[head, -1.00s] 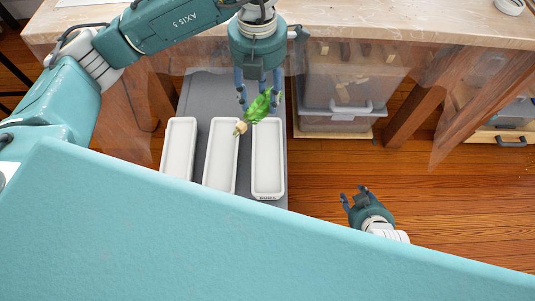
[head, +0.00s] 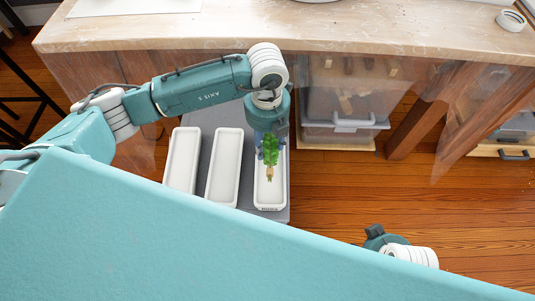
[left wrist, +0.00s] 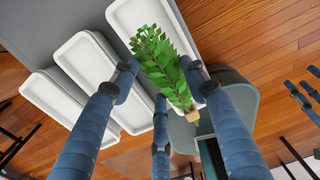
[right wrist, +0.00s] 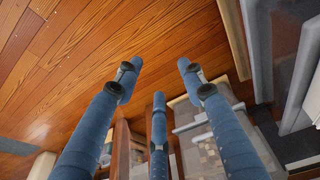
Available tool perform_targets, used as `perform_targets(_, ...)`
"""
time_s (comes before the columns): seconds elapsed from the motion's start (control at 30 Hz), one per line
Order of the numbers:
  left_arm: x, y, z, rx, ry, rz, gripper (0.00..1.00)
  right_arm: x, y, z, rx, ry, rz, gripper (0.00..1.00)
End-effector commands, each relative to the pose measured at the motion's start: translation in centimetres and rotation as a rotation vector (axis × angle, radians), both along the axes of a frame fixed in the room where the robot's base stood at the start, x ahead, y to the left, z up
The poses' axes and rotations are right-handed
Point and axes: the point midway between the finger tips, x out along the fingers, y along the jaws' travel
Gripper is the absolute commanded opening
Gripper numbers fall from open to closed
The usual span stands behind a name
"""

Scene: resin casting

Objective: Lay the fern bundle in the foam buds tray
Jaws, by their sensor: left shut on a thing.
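The fern bundle (head: 270,155) has green fronds and a pale tan stem end. My left gripper (head: 268,138) is shut on it, over the rightmost of three long white trays (head: 270,204). In the head view the stem end points toward the near end of that tray. The left wrist view shows the fern (left wrist: 163,62) between the blue fingers, in front of the same white tray (left wrist: 130,14). I cannot tell whether the fern touches the tray. The tray's end label is too small to read. My right gripper (head: 374,232) is empty, with its fingers apart (right wrist: 158,75).
The middle tray (head: 225,170) and the left tray (head: 182,160) are empty, on a grey surface (head: 208,120). A wooden worktop (head: 400,35) stands behind, with a clear bin (head: 345,105) under it. Open wooden floor (head: 400,190) lies to the right.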

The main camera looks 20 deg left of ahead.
Motion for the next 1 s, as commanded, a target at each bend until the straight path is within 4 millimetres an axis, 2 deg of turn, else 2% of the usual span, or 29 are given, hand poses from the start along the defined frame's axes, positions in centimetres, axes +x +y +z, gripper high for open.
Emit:
perform_targets(0.03, -0.1, 0.0, -1.0, -0.001, 0.002, 0.0, 0.24, -0.1, 0.0, 0.4, 0.0, -0.004, 0.0, 0.4)
perform_targets(0.23, 0.0, 0.0, -2.7, 0.0, 0.001, 0.0, 0.24, -0.2, -0.1, 1.7, 0.0, -0.01, -0.001, 0.4)
perform_targets(0.47, 0.0, 0.0, -5.7, 0.0, 0.001, -0.001, 0.24, -0.6, -0.2, 3.9, 0.001, -0.022, -0.002, 0.4)
perform_targets(1.0, 0.0, 0.0, -6.4, -0.001, 0.0, -0.001, 0.24, -0.9, -0.2, 4.7, 0.001, -0.026, -0.003, 0.4)
